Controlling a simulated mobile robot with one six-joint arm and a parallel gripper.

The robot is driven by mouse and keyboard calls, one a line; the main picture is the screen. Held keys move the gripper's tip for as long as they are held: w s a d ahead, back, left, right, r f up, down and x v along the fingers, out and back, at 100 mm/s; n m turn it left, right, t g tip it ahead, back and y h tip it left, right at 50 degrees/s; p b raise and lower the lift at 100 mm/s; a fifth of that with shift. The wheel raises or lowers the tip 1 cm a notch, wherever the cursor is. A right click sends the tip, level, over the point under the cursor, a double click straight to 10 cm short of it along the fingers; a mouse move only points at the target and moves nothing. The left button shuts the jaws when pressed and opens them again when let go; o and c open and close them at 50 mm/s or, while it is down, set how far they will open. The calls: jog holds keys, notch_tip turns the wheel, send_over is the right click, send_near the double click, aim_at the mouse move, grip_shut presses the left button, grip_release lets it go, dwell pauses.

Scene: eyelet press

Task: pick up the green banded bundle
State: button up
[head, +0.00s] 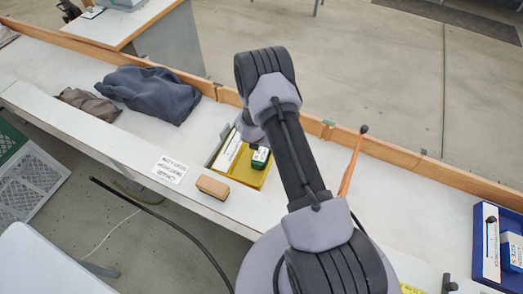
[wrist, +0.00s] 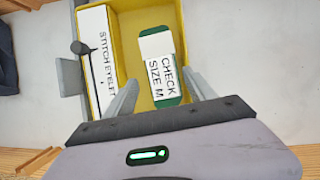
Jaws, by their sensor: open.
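The green banded bundle (wrist: 156,45) lies in a yellow tray (wrist: 125,22). It is a small block with green ends and a white band reading "CHECK SIZE M". In the head view the bundle (head: 260,158) shows partly beside my arm. My gripper (wrist: 165,88) is open and empty above the tray. In the wrist view its fingers point towards the bundle, one low on each side of its near end. I cannot tell how high the fingertips are.
A grey bracket (wrist: 68,75) stands at the tray's edge. A tan block (head: 212,187), a printed card (head: 170,169) and dark cloth (head: 152,92) lie nearby. A blue tray (head: 484,262) sits far right.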

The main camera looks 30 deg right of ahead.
jog(key=x, duration=0.7)
jog(key=shift+s+f+b, duration=0.15)
jog(key=shift+f+b, duration=0.15)
jog(key=shift+r, duration=0.1)
jog(key=c, duration=1.4)
